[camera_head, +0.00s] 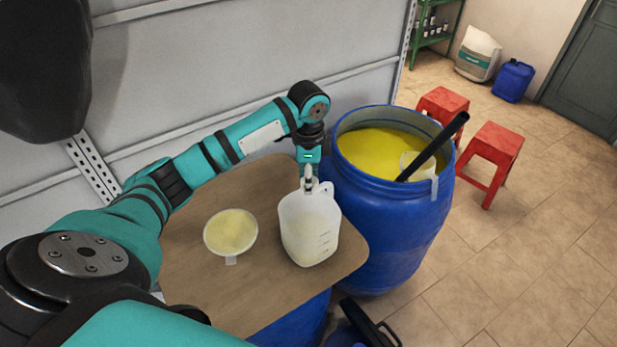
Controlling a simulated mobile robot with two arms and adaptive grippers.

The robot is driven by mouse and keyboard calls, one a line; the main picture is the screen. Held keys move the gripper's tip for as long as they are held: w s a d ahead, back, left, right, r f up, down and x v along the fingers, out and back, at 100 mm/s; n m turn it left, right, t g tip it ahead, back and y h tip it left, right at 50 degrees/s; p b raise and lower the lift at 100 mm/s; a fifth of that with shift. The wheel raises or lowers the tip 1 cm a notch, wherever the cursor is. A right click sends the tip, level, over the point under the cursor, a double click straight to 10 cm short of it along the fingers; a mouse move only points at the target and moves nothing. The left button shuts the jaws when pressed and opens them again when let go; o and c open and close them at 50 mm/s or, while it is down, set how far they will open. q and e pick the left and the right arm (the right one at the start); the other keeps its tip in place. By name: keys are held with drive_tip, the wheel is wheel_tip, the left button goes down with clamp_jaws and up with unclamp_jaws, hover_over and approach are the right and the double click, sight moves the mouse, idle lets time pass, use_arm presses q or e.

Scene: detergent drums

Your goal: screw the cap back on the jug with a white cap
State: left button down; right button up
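The translucent white jug (309,232) stands upright near the right edge of the brown board, with pale contents, a side handle and level marks. My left gripper (311,184) points straight down at the jug's mouth, at or just above its neck. Its fingers look small and close together. A small whitish part shows between them, but I cannot tell whether it is the cap, and the neck is mostly hidden. My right gripper is not in view.
A bowl-like scoop of pale yellow stuff (231,232) lies on the board (190,285), left of the jug. An open blue drum (390,225) of yellow liquid, with a black stick (436,146) and a hanging cup (419,165), stands close right. Red stools (495,145) stand beyond.

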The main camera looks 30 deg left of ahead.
use_arm(q)
drive_tip(key=shift+s+f+m, duration=0.1)
drive_tip(key=shift+f+m, duration=0.1)
drive_tip(key=shift+m, duration=0.7)
drive_tip(key=c, duration=1.1)
unclamp_jaws()
drive_tip(key=o, duration=0.8)
drive_tip(key=shift+r, duration=0.1)
drive_tip(key=shift+r, duration=4.05)
